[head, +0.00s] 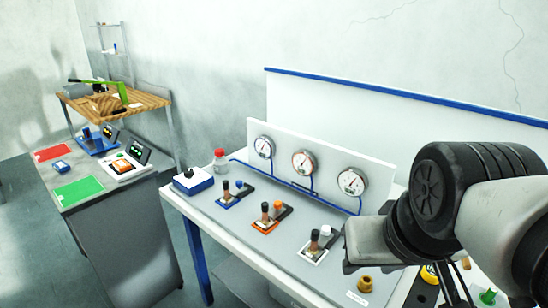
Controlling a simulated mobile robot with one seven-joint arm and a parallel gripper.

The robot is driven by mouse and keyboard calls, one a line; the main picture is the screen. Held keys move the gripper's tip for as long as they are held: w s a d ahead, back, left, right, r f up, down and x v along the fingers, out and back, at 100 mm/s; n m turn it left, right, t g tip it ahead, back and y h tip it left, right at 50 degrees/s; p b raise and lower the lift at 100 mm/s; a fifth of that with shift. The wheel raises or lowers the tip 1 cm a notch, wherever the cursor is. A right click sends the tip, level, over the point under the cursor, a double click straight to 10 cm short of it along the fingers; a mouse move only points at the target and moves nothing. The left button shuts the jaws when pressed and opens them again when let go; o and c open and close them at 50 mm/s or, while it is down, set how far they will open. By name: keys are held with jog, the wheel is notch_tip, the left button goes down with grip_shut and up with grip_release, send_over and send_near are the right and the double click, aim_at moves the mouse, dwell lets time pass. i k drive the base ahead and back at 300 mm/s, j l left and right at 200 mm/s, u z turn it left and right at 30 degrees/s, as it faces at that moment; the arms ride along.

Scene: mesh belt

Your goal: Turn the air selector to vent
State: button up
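Three small valve-like units stand on the grey bench, each with a dark-tipped upright handle and a coloured cap: a blue unit (236,195), an orange unit (269,219) and a white unit (317,243). A blue-and-white box (193,182) with a small black knob stands at the bench's left end. I cannot tell which of these is the air selector, and no vent marking is readable. My arm reaches in from the right, over the bench's right end. My gripper's fingers cannot be made out.
Three round gauges (302,163) on a white panel sit behind the units, joined by blue piping. A red-capped bottle (219,160) stands beside the box. A brass fitting (365,284) lies near the front edge. A side counter (110,206) with red and green mats is at left.

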aim_at(188, 174)
jog(key=i+j, duration=0.2)
jog(key=j, duration=0.25)
jog(key=i+j, duration=0.2)
jog(key=j, duration=0.25)
jog(key=i+j, duration=0.15)
jog(key=j, duration=0.3)
jog(key=i+j+z, duration=0.1)
jog(key=j, duration=0.35)
jog(key=i+j, duration=0.3)
jog(key=j, duration=0.15)
jog(key=i+j, duration=0.15)
jog(key=j, duration=0.3)
jog(key=i+j, duration=0.15)
jog(key=j, duration=0.3)
jog(key=i+j+z, duration=0.1)
jog(key=j, duration=0.35)
jog(key=i, duration=0.1)
